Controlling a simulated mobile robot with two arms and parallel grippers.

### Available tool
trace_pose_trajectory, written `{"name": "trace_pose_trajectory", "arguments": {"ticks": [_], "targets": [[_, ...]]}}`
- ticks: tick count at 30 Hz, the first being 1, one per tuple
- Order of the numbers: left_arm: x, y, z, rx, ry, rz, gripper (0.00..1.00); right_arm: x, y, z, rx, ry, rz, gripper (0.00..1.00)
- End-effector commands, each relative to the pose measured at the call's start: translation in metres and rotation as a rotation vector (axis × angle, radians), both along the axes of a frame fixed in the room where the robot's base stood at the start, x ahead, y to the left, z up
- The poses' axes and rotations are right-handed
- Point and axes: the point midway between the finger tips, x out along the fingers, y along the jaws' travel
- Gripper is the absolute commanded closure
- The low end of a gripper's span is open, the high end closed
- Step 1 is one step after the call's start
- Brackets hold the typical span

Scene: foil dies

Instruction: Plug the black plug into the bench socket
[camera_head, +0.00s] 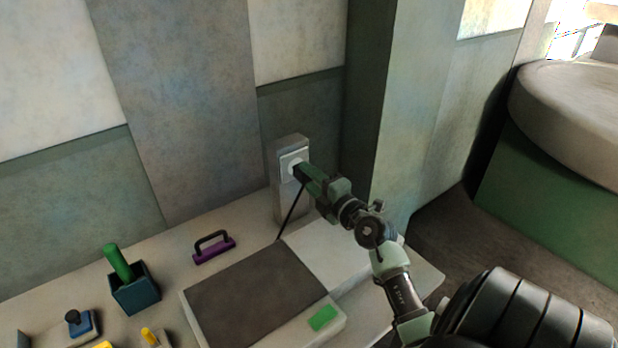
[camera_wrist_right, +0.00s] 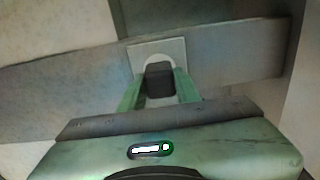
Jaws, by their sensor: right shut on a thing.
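My right gripper (camera_head: 303,174) is shut on the black plug at the bench socket (camera_head: 287,160). The socket is a pale plate on a grey upright post at the back of the bench. In the right wrist view the black plug (camera_wrist_right: 159,82) sits between the two green fingers of the gripper (camera_wrist_right: 160,88), in front of the pale socket plate (camera_wrist_right: 140,50). The plug looks to be at the socket face; how deep it sits is hidden. A black cord (camera_head: 291,212) hangs from the plug down to the bench. My left gripper is not in view.
A dark mat (camera_head: 255,295) on a pale board with a green patch (camera_head: 322,318) lies in front. A purple-based handle (camera_head: 214,247), a blue box with a green stick (camera_head: 133,287) and a blue block (camera_head: 78,325) stand left. A wall pillar rises right of the socket.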

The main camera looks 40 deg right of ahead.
Motion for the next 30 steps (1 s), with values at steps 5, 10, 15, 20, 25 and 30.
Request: {"name": "trace_pose_trajectory", "arguments": {"ticks": [5,10,15,20,25,30], "targets": [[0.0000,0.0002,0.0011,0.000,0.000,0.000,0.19,-0.0001,-0.0002,0.0007,0.000,0.000,0.000,1.00],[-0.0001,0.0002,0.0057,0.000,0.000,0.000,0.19,-0.0002,-0.0008,0.0019,0.000,-0.001,-0.001,1.00],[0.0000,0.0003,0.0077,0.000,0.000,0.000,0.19,-0.0003,-0.0013,0.0010,0.000,-0.001,-0.001,1.00],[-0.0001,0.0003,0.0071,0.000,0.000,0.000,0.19,-0.0002,-0.0012,0.0004,0.000,-0.001,-0.001,1.00],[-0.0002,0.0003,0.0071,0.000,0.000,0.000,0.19,-0.0002,-0.0011,0.0004,0.000,-0.001,-0.001,1.00],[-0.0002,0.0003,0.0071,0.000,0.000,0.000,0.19,-0.0002,-0.0011,0.0005,0.000,-0.001,0.000,1.00]]}}
